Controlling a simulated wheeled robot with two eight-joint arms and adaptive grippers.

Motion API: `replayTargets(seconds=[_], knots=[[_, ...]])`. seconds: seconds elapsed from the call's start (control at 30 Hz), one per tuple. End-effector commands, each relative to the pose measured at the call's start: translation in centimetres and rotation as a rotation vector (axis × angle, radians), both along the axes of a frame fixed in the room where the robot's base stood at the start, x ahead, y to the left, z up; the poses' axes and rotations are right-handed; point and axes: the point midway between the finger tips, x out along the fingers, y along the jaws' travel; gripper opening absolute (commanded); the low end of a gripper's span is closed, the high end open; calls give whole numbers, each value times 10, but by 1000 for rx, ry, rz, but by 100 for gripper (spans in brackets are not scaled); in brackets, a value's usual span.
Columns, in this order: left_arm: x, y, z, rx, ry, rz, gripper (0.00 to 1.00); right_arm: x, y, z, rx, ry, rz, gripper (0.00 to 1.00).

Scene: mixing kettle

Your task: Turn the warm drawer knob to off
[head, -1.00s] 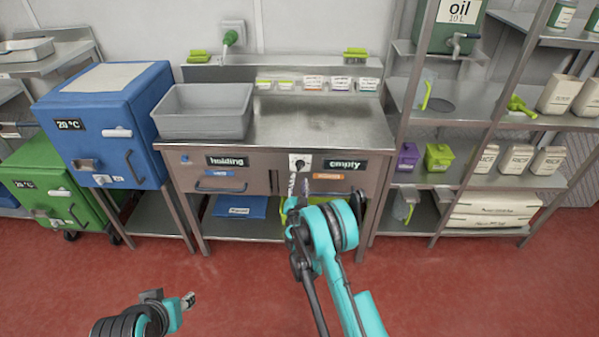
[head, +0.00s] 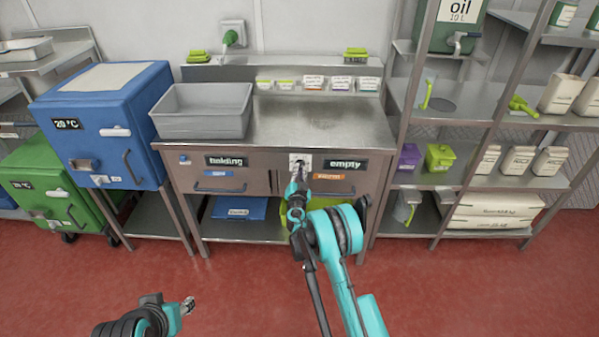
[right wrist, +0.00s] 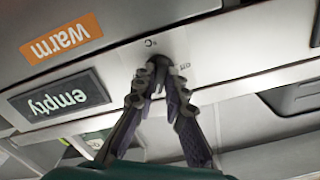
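The warm drawer knob (right wrist: 158,62) is small and dark, on a pale plate with small markings; in the head view the plate (head: 300,158) sits between the "holding" and "empty" signs. My right gripper (right wrist: 161,76) is at the knob, one fingertip on each side and seemingly touching it. It covers part of the knob in the head view (head: 299,176). The orange "warm" label (right wrist: 62,37) is left of the knob in the wrist view. My left gripper (head: 188,304) hangs low over the floor, far from the counter; its finger opening is too small to judge.
The steel counter (head: 320,125) carries a grey tub (head: 203,112). Drawer handles (head: 220,189) stick out below the signs. A blue box (head: 105,120) stands left and a loaded shelf rack (head: 440,180) right. The red floor in front is clear.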

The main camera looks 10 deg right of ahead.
Motion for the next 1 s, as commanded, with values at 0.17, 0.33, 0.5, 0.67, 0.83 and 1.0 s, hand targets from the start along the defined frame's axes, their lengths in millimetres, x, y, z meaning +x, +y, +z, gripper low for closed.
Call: replayTargets(seconds=[0.17,0.33,0.5,0.67,0.83,1.0], knots=[[0,0,0,0,0,0,40,0,0,0,-4,1,0,0],[0,0,0,0,0,0,40,0,0,0,-37,11,0,0],[0,0,0,0,0,0,40,0,0,0,-119,35,0,0],[0,0,0,0,0,0,40,0,-1,0,-241,70,0,0],[0,0,0,0,0,0,40,0,-1,-1,-394,115,0,0],[0,0,0,0,0,0,40,-1,-1,0,-551,161,0,0]])
